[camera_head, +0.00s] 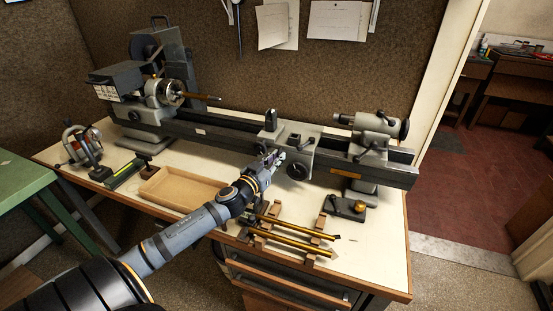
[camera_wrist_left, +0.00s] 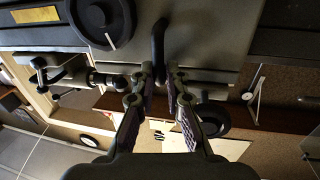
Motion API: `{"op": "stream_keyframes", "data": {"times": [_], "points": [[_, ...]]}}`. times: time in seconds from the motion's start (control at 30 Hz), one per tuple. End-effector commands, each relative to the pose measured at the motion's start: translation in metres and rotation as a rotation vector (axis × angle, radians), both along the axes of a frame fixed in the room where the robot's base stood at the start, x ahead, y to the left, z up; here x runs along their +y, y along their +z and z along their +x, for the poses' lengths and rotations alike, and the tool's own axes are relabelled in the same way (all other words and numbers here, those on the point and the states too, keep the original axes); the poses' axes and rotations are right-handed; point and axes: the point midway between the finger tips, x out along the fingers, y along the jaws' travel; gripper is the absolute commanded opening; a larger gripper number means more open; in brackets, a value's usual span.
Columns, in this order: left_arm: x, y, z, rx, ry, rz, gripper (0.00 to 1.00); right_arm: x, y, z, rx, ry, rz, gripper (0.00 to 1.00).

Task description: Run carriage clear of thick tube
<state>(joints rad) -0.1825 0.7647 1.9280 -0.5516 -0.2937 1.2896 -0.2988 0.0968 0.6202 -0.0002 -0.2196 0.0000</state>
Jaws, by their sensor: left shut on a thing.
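The lathe carriage (camera_head: 300,160) sits on the bed right of the middle, apart from the chuck. A brass-coloured tube (camera_head: 203,97) sticks out to the right from the chuck (camera_head: 168,92), with a gap between its tip and the carriage. My left gripper (camera_head: 277,158) is at the front of the carriage, left of its handwheel (camera_head: 297,171). In the left wrist view, my gripper (camera_wrist_left: 162,72) is shut on a dark carriage handle (camera_wrist_left: 159,42) between its fingertips. The handwheel (camera_wrist_left: 103,22) shows beside it. My right gripper is not in view.
The tailstock (camera_head: 373,132) stands right of the carriage on the bed (camera_head: 225,138). A cardboard-coloured tray (camera_head: 180,188) lies in front of the bed. Brass rods (camera_head: 300,232) rest on wooden supports at the bench front. A small dark block (camera_head: 345,208) sits right of them.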

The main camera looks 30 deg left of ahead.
Motion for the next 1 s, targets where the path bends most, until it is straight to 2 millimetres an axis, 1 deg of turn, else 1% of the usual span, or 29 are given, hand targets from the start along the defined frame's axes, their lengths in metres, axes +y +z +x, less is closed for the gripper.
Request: {"op": "stream_keyframes", "data": {"times": [0.3,0.4,0.43,0.57,0.87,1.0], "points": [[0.0,0.001,0.0,-0.002,-0.001,0.004,0.0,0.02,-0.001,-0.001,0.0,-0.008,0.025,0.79],[0.0,0.001,0.0,-0.002,0.0,0.005,0.0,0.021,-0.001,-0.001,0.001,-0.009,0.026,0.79],[0.0,0.002,0.0,-0.002,0.001,0.005,0.15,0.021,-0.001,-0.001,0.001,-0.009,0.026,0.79],[0.0,0.002,0.0,-0.002,0.001,0.005,0.33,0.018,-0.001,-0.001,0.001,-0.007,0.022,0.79],[0.001,0.001,0.0,-0.001,0.002,0.004,0.33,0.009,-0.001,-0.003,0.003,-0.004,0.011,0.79],[0.002,0.0,-0.008,0.005,0.004,0.009,0.33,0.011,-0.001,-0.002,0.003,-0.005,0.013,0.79]]}}
